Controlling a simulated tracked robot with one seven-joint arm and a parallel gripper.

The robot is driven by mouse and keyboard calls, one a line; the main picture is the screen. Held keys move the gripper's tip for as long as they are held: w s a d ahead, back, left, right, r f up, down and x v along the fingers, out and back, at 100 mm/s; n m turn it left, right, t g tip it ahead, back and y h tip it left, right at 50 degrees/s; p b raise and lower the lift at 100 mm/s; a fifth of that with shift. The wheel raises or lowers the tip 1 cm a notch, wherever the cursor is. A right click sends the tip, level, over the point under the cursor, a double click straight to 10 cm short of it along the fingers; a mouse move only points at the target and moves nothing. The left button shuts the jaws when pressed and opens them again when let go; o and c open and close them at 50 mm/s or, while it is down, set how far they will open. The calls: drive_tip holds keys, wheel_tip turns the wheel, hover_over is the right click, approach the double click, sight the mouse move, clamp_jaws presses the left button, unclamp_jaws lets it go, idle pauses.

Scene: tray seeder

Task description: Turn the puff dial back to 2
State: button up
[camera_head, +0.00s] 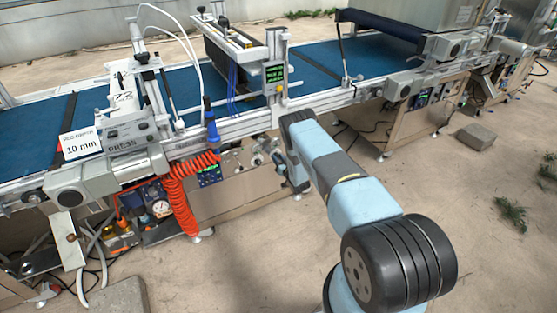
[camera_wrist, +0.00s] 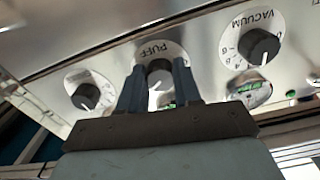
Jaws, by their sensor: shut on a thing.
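The puff dial (camera_wrist: 159,77) is a dark round knob under an upside-down PUFF label on a pale metal panel (camera_wrist: 120,45) in the wrist view. My gripper (camera_wrist: 159,70) reaches up from below with its two dark fingers on either side of the knob, shut on it. The fingers cover the sides of the dial and much of its scale. A white line shows on the knob, but the number it points at cannot be read. In the head view my arm reaches in to the machine's front, and the gripper and dial are hidden.
In the wrist view the vacuum dial (camera_wrist: 262,46) is close on the right and another knob (camera_wrist: 87,96) close on the left. In the head view the blue conveyor (camera_head: 310,62) runs behind the frame. A coiled orange hose (camera_head: 178,190) hangs left of my arm.

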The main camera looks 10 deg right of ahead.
drive_tip(key=shift+n, duration=0.4)
drive_tip(key=n, duration=0.3)
drive_tip(key=shift+n, duration=0.4)
drive_tip(key=n, duration=0.4)
drive_tip(key=shift+n, duration=0.3)
drive_tip(key=n, duration=0.4)
drive_tip(key=shift+n, duration=2.2)
drive_tip(key=shift+s+a+f+n, duration=0.1)
drive_tip(key=shift+n, duration=0.2)
drive_tip(key=o, duration=0.7)
drive_tip(key=shift+c, duration=0.2)
drive_tip(key=o, duration=0.4)
